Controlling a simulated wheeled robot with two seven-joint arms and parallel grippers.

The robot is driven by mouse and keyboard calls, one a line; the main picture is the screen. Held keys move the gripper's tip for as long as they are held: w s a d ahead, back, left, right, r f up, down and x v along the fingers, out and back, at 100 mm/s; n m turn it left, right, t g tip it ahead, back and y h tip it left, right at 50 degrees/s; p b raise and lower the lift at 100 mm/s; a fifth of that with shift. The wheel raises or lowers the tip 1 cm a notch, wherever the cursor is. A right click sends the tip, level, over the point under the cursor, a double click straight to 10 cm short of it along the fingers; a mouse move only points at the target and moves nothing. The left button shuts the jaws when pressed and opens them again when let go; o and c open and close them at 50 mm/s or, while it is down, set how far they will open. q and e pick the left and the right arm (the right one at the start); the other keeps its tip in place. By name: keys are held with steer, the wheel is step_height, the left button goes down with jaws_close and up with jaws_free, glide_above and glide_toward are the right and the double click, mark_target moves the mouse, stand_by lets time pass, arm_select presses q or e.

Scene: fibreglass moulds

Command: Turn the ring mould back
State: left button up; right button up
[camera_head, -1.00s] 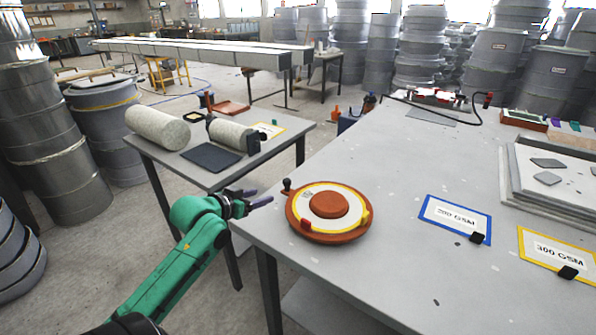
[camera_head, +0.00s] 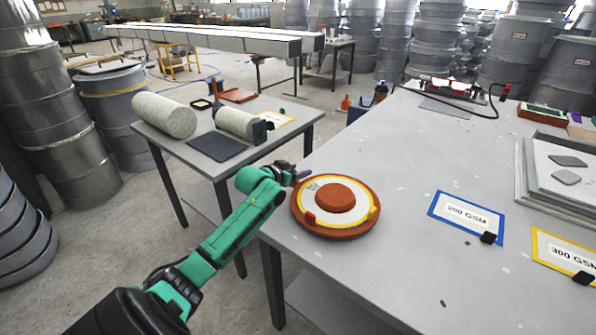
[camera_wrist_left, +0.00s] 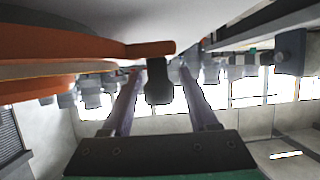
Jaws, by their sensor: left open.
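The ring mould (camera_head: 335,222) is a round orange-brown disc with a white ring, a yellow edge and a raised centre. It lies near the left corner of the grey table, with a red block and a yellow block on its rim. My left gripper (camera_head: 299,174) is at its back-left edge. In the left wrist view, the open fingers (camera_wrist_left: 159,70) stand on either side of a dark knob (camera_wrist_left: 158,85) on the mould's orange arm (camera_wrist_left: 150,49). I cannot tell whether they touch it. The gripper hides the knob in the head view. My right gripper is out of view.
On the grey table (camera_head: 400,165), a blue-framed 200 GSM card (camera_head: 466,216) and a yellow-framed 300 GSM card (camera_head: 566,255) lie right of the mould. Stacked grey plates (camera_head: 560,190) stand at right. A smaller table with rolls (camera_head: 164,114) is at left.

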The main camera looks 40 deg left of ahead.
arm_select(q)
jaws_close()
stand_by(1.4)
